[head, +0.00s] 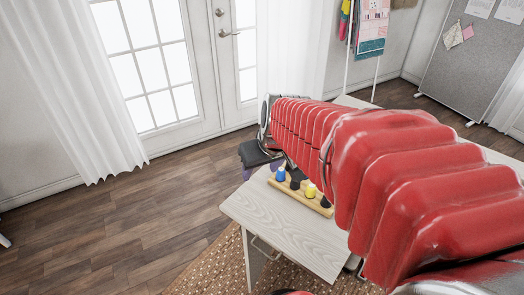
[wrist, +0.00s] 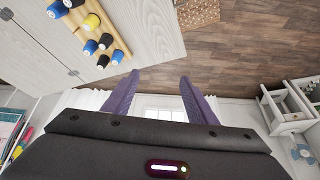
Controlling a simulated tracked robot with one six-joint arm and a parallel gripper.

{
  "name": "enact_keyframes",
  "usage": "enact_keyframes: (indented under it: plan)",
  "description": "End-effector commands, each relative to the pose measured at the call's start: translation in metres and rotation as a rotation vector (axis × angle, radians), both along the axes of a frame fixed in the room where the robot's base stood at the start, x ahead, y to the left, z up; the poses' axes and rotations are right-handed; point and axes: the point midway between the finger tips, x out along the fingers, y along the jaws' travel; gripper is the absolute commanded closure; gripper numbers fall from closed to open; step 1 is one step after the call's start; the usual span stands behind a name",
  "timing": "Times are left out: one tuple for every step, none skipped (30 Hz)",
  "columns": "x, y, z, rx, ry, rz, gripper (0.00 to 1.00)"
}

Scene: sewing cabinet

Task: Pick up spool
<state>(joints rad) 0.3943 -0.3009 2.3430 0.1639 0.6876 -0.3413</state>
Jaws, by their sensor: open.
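Several spools stand upright in a wooden rack (head: 298,194) on the pale wood table. In the head view a blue spool (head: 280,173) is at the left end, a yellow spool (head: 311,190) is further right, and black spools show between and beside them. In the wrist view the yellow spool (wrist: 92,21), a black spool (wrist: 106,40) and blue spools (wrist: 117,57) are at upper left. My gripper (wrist: 158,82) is open with nothing between its purple fingers. It is off to one side of the rack, apart from the spools. My red arm hides part of the table.
The table (head: 275,222) has a bare corner in front of the rack, with its edge close by. A small white shelf unit (wrist: 284,110) stands at right in the wrist view. Wooden floor (head: 120,225) is clear at left; a woven rug (head: 220,265) lies by the table.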

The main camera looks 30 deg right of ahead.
Motion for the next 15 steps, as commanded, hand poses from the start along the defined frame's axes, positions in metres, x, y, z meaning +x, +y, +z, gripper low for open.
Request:
enact_keyframes:
  plan:
    - [0.004,-0.016,-0.008,0.005,0.009,-0.022,0.48]
    - [0.007,-0.024,-0.012,0.005,0.011,-0.030,0.48]
    - [0.009,-0.036,-0.017,0.005,0.013,-0.042,0.48]
    - [0.011,-0.045,-0.022,0.005,0.016,-0.051,0.48]
    - [0.013,-0.053,-0.026,0.007,0.018,-0.061,0.48]
    - [0.015,-0.066,-0.032,0.006,0.019,-0.072,0.48]
    - [0.015,-0.075,-0.037,0.007,0.022,-0.083,0.48]
    - [0.016,-0.084,-0.042,0.007,0.024,-0.092,0.48]
    - [0.017,-0.097,-0.049,0.007,0.026,-0.106,0.48]
    - [0.017,-0.106,-0.054,0.006,0.028,-0.114,0.48]
    - [0.017,-0.115,-0.059,0.007,0.030,-0.124,0.48]
    - [0.016,-0.126,-0.065,0.007,0.032,-0.136,0.48]
    - [0.016,-0.133,-0.069,0.007,0.033,-0.143,0.48]
    - [0.015,-0.141,-0.073,0.006,0.035,-0.150,0.48]
    - [0.014,-0.148,-0.078,0.006,0.035,-0.158,0.48]
